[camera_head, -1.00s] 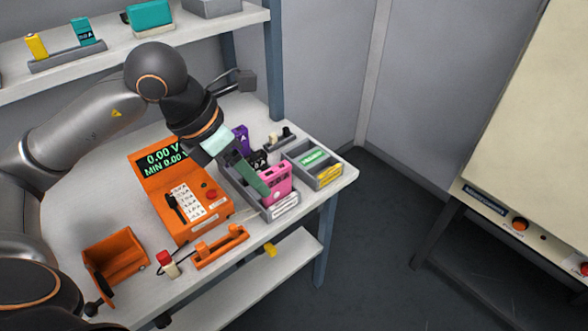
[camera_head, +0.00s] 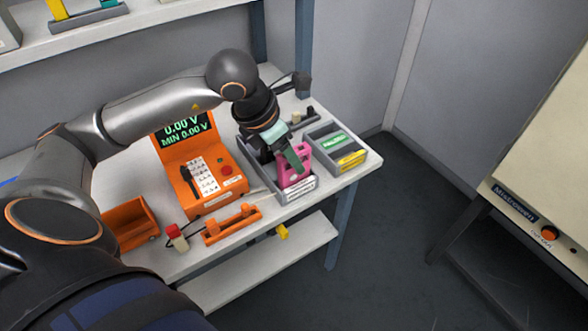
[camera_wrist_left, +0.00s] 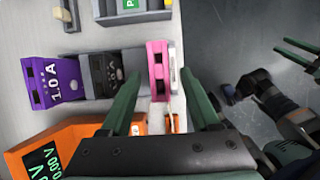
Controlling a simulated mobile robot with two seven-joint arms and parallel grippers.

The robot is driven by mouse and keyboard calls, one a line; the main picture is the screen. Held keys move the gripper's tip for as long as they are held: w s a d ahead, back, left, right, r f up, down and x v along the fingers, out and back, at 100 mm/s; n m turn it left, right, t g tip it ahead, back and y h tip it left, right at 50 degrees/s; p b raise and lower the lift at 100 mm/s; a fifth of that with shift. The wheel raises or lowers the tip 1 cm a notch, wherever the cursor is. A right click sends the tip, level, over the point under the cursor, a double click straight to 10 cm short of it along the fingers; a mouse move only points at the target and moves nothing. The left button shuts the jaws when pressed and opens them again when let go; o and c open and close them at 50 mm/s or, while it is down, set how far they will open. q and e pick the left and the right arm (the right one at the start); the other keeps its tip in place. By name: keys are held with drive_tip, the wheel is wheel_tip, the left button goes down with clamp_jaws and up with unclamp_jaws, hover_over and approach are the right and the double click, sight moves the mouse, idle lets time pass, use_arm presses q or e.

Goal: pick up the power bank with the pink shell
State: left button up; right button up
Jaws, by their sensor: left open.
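The pink-shelled power bank (camera_head: 297,173) stands upright at the front end of a grey bin on the bench. It also shows in the left wrist view (camera_wrist_left: 158,70). My left gripper (camera_head: 294,160) is open over the bin, and a green finger covers part of the pink shell in the head view. In the left wrist view its fingers (camera_wrist_left: 165,85) are apart, with the pink shell in the gap between them. Contact cannot be made out. My right gripper (camera_wrist_left: 289,47) shows at the right edge of the left wrist view, fingers apart and empty.
A black pack (camera_wrist_left: 107,74) and a purple pack (camera_wrist_left: 52,83) stand in line beside the pink one. An orange tester (camera_head: 203,180) is to the left. A grey divided tray (camera_head: 345,166) is to the right. An orange cradle (camera_head: 232,224) lies in front.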

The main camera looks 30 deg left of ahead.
sight(294, 171)
use_arm(q)
drive_tip(key=x, duration=0.3)
drive_tip(key=shift+w+f, duration=0.1)
drive_tip(key=shift+c, duration=0.2)
clamp_jaws()
idle(0.3)
